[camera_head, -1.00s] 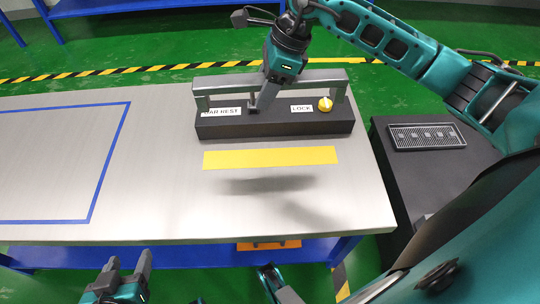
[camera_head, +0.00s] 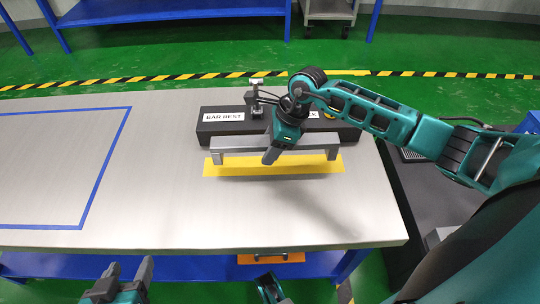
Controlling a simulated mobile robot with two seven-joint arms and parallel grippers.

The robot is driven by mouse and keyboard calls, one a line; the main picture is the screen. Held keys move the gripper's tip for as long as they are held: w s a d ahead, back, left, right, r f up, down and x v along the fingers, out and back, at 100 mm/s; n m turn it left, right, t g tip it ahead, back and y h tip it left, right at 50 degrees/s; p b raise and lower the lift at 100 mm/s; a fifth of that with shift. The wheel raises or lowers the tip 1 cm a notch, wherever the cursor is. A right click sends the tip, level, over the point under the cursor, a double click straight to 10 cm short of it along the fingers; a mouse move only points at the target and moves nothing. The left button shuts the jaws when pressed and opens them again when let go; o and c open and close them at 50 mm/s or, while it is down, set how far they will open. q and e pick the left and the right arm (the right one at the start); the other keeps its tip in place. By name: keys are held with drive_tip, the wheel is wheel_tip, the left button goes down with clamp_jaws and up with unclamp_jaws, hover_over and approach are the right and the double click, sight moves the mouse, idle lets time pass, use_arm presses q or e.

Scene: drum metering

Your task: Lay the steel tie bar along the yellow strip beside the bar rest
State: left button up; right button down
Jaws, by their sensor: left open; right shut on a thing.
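The steel tie bar (camera_head: 238,144) is a grey bar with a short leg at each end. My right gripper (camera_head: 271,156) is shut on it near its middle. The bar lies lengthwise along the yellow strip (camera_head: 240,171) and covers part of its far edge; I cannot tell whether its legs touch the table. The black bar rest (camera_head: 225,127), labelled BAR REST, stands just behind the bar, partly hidden by my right arm. My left gripper (camera_head: 128,268) is open and empty at the bottom left, in front of the table.
The steel table (camera_head: 170,200) is bare to the left and in front of the strip. A blue outline (camera_head: 104,170) marks its left part. An orange object (camera_head: 270,258) shows below the table edge.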

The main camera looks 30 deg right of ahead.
wheel_tip(320, 180, down, 3)
drive_tip(key=shift+r+b, duration=0.1)
drive_tip(key=shift+b, duration=0.25)
drive_tip(key=c, duration=0.5)
unclamp_jaws()
